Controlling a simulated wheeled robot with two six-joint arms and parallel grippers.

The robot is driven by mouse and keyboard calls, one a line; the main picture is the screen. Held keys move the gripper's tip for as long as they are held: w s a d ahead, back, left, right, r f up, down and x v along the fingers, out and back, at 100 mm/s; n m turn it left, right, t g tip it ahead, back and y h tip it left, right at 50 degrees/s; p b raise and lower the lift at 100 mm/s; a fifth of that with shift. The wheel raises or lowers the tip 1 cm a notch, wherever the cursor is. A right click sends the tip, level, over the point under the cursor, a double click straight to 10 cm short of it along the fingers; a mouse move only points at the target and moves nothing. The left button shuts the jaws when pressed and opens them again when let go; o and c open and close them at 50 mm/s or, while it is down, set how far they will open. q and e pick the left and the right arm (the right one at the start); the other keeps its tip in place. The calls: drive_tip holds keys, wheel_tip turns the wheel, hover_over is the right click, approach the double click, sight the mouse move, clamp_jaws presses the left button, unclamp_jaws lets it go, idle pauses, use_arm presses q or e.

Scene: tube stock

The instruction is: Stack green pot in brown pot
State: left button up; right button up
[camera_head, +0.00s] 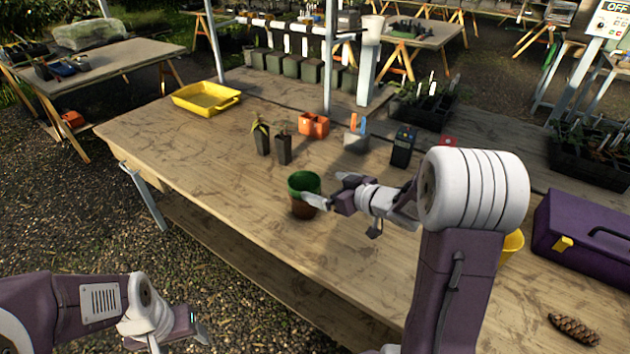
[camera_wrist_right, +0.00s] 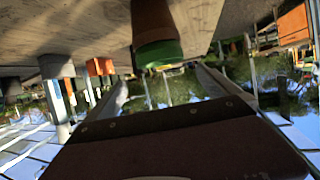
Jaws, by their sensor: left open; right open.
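The green pot (camera_head: 304,182) sits upright in the brown pot (camera_head: 303,210) on the wooden table, with its green upper part showing above the brown. My right gripper (camera_head: 328,188) is open at the pots' right side; one finger overlaps their front in the head view, and no grip on them shows. The right wrist view is upside down: the green pot (camera_wrist_right: 158,53) and brown pot (camera_wrist_right: 152,18) appear beyond the open fingers of the gripper (camera_wrist_right: 168,88). My left gripper (camera_head: 198,326) is open and empty, low at the lower left, away from the table.
Two dark seedling pots (camera_head: 284,150), an orange tray (camera_head: 313,125) and a yellow tray (camera_head: 206,98) stand farther back. A dark device (camera_head: 402,147) stands behind my right arm. A purple toolbox (camera_head: 585,235) and a pine cone (camera_head: 574,328) lie right. The table left of the pots is clear.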

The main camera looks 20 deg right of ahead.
drive_tip(key=s+d+f+m+g+h, duration=0.1)
drive_tip(key=s+f+h, duration=0.1)
drive_tip(key=s+f+m+g+h, duration=0.1)
drive_tip(key=s+f+g+h, duration=0.1)
drive_tip(key=s, duration=0.1)
drive_tip(key=s+d+f+m+g+h, duration=0.1)
drive_tip(key=s+f+h, duration=0.1)
drive_tip(key=f, duration=0.1)
drive_tip(key=shift+s+d+m, duration=0.2)
drive_tip(key=shift+d+m, duration=0.1)
drive_tip(key=shift+d, duration=0.05)
drive_tip(key=s+f+g, duration=0.1)
drive_tip(key=s, duration=0.1)
drive_tip(key=s+a+f+g, duration=0.1)
drive_tip(key=s, duration=0.1)
drive_tip(key=s+a+f+g, duration=0.1)
drive_tip(key=s, duration=0.1)
drive_tip(key=shift+s+m, duration=0.2)
drive_tip(key=shift+m, duration=0.2)
drive_tip(key=s+a+g, duration=0.1)
drive_tip(key=s, duration=0.2)
drive_tip(key=s+a+f+g, duration=0.1)
drive_tip(key=s+a, duration=0.1)
drive_tip(key=s, duration=0.1)
drive_tip(key=s+a+f+g, duration=0.1)
drive_tip(key=s+g, duration=0.1)
drive_tip(key=s, duration=0.1)
drive_tip(key=shift+s+a+m+y, duration=0.2)
drive_tip(key=shift+s+m+y, duration=0.1)
drive_tip(key=shift+s, duration=0.1)
